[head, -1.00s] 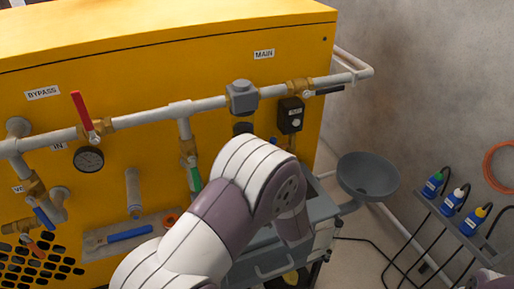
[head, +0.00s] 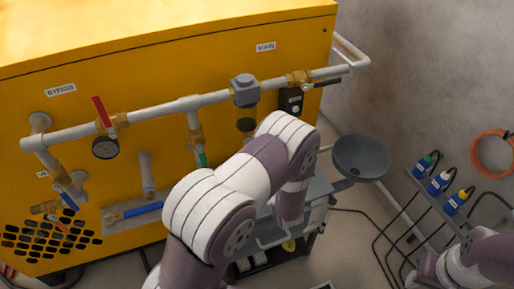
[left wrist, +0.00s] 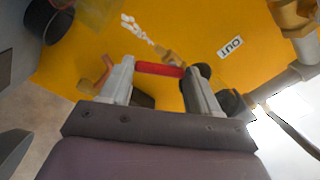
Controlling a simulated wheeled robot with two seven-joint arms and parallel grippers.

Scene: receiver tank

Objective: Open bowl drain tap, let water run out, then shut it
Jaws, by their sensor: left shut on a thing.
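In the left wrist view my left gripper (left wrist: 159,70) is shut on a red lever (left wrist: 152,67), which lies crosswise between the two fingertips. A brass fitting (left wrist: 174,57) is just beyond it. A pale, broken strand (left wrist: 135,28) shows against the yellow panel; I cannot tell whether it is water. In the head view the dark filter bowl (head: 246,123) hangs under the grey block (head: 245,90) on the pipe. My left arm hides the tap below it and my left gripper there. My right arm's link shows at lower right; its gripper is out of view.
A grey funnel (head: 361,157) stands beside a grey cart (head: 320,190). The red bypass lever (head: 102,111) stands upright. Black cables trail over the floor at right.

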